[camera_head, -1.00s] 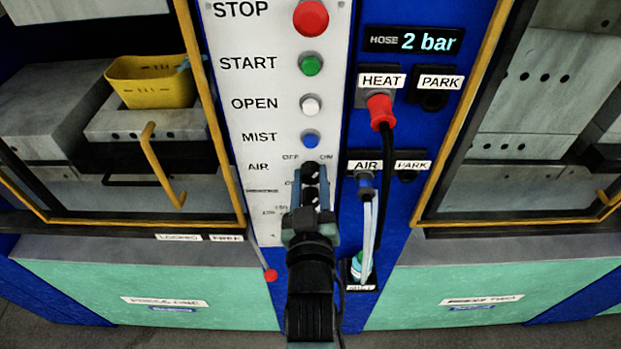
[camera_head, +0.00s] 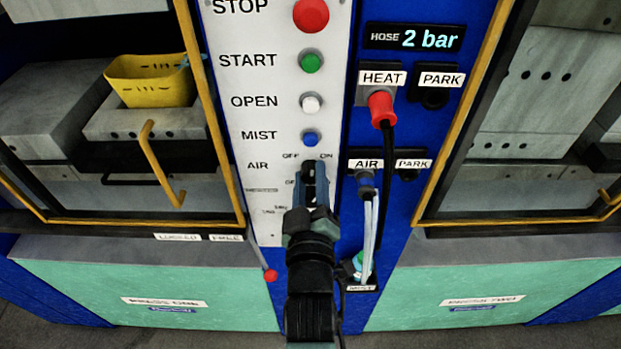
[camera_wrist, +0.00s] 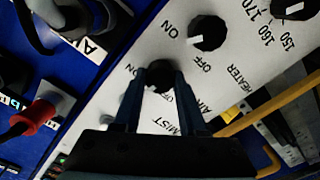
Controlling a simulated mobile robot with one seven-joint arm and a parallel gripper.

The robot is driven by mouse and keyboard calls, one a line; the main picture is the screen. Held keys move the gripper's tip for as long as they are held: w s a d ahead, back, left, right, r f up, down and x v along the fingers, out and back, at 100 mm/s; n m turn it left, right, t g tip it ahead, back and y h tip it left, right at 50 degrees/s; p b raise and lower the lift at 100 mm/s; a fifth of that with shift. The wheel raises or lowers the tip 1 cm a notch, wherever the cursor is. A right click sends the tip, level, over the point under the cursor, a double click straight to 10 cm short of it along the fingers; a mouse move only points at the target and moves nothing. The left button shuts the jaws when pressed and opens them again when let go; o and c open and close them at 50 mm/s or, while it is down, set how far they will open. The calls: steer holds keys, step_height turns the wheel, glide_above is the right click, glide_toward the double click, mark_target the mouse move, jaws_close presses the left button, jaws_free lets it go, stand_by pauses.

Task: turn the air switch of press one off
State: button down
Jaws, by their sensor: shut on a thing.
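The air switch (camera_head: 308,170) is a small black rotary knob on the white control panel (camera_head: 232,183), beside the AIR label, with OFF at its upper left and ON at its upper right. It also shows in the wrist view (camera_wrist: 160,71). My gripper (camera_head: 313,186) comes at it from below and is shut on it; in the wrist view the two fingers (camera_wrist: 158,92) lie on either side of the knob. The fingers partly cover the knob and I cannot make out which way its pointer faces. Press one (camera_head: 120,285) is on the left.
The heater knob (camera_wrist: 208,33) sits close to my fingers. Stop (camera_head: 311,16), start, open and mist (camera_head: 310,138) buttons are above. The red heat plug (camera_head: 381,108) and the air hose (camera_head: 367,205) are just right. A yellow door handle (camera_head: 160,165) and a red-tipped lever (camera_head: 270,275) are left.

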steer(key=n, duration=0.4)
steer(key=shift+p, duration=0.3)
steer(key=shift+n+p, duration=0.35)
steer(key=shift+n, duration=1.25)
steer(key=shift+c, duration=2.3)
jaws_free()
